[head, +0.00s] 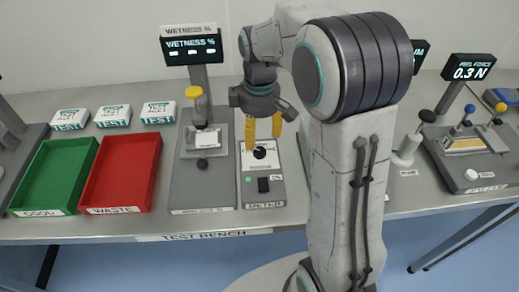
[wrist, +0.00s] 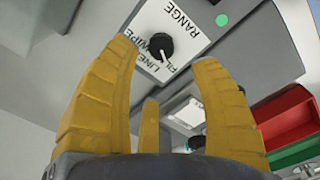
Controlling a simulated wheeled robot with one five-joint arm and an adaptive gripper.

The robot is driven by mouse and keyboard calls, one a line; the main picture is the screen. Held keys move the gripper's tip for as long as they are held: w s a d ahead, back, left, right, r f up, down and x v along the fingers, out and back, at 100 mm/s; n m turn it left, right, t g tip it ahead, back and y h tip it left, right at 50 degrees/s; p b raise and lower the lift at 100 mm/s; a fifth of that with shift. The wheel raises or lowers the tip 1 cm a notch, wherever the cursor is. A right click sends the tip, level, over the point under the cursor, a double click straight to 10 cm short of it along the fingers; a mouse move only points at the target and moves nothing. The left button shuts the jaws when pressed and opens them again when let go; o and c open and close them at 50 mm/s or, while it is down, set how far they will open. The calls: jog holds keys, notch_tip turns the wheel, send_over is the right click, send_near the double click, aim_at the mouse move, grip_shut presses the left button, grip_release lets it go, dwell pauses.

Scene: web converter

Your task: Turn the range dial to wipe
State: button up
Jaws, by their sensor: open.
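The range dial (head: 260,153) is a round black knob on the white label plate of the meter box. In the wrist view the dial (wrist: 159,46) sits between and beyond my fingertips. The plate (wrist: 186,32) reads RANGE, LINE, WIPE and a partly hidden word starting FIL. A small white mark on the knob seems to point toward the FIL side; its exact setting is hard to tell. My gripper (head: 264,127) has its yellow fingers apart, pointing down over the dial. In the wrist view my gripper (wrist: 157,50) is open and empty; contact with the knob cannot be told.
The meter box has a green light (head: 249,207) and a black switch (head: 263,185). The wetness stand (head: 195,180) is close on its left. Green (head: 52,178) and red (head: 122,173) trays lie farther left. A peel force unit (head: 470,150) stands at right.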

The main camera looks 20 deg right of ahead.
aim_at(259, 150)
jog(key=shift+w+r+n, duration=0.25)
jog(key=shift+r+n, duration=0.1)
jog(key=shift+n, duration=0.55)
jog(key=n, duration=0.5)
jog(key=shift+s, duration=0.4)
jog(key=shift+f+n, duration=0.3)
jog(key=shift+f, duration=3.35)
grip_shut()
